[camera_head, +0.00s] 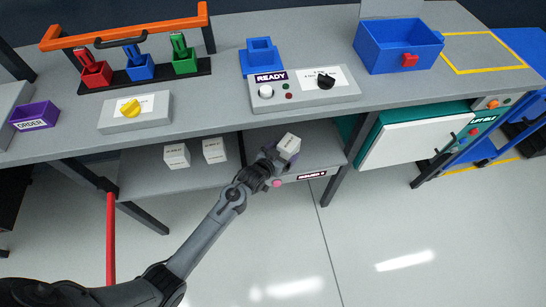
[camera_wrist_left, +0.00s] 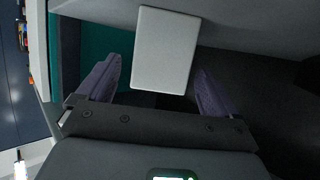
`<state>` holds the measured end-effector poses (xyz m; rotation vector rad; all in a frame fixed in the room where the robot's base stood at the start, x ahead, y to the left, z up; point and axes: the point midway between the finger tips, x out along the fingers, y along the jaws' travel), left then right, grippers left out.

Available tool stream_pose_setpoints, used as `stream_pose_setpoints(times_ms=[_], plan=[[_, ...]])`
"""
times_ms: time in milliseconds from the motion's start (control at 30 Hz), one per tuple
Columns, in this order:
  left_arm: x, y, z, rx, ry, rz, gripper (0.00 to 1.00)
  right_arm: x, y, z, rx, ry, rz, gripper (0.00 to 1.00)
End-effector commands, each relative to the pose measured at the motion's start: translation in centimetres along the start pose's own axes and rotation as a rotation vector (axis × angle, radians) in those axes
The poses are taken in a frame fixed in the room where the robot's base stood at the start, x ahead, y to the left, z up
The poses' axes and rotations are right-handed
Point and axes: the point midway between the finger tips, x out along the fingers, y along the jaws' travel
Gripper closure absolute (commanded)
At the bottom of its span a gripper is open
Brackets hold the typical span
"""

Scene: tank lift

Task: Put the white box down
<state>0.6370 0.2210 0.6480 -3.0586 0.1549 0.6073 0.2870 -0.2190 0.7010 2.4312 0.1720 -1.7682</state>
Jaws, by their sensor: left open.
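The white box (camera_head: 289,144) is at the right part of the lower shelf under the bench, slightly turned, with small print on it. My left gripper (camera_head: 275,152) reaches it from the front left. In the left wrist view the white box (camera_wrist_left: 165,50) lies between and beyond the two purple fingers of my left gripper (camera_wrist_left: 157,85), which are apart with gaps on both sides. I cannot tell whether the box rests fully on the shelf. My right gripper does not show.
Two other white boxes (camera_head: 177,156) (camera_head: 214,150) stand on the lower shelf (camera_head: 190,178) to the left. The bench top (camera_head: 215,105) above holds a READY panel (camera_head: 305,90), a blue bin (camera_head: 398,50) and a purple ORDER tray (camera_head: 35,116). A white-fronted cabinet (camera_head: 415,135) is to the right.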

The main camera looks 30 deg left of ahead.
Motion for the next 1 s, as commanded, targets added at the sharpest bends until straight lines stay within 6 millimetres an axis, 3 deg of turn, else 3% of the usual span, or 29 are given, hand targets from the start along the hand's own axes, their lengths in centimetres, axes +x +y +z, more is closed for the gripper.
stream_pose_setpoints(times_ms=[100, 300, 633, 733, 867, 1000], plan=[[-2.6, 0.0, -0.3, 0.001, -0.002, 0.000, 0.06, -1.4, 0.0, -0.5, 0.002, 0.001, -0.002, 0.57], [-5.6, 0.0, -0.2, 0.000, -0.002, 0.000, 0.06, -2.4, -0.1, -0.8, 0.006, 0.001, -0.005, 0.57], [-8.1, 0.1, 0.3, 0.004, -0.026, -0.001, 0.06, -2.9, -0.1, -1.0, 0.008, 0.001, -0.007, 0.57], [-9.8, 0.5, 1.1, 0.013, -0.096, -0.004, 0.06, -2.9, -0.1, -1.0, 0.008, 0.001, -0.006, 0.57], [-14.2, 1.2, 2.8, 0.031, -0.258, -0.007, 0.06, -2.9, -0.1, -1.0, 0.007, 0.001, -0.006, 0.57], [-20.7, 2.2, 4.5, 0.050, -0.468, -0.006, 0.06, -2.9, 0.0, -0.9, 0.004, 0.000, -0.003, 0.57]])
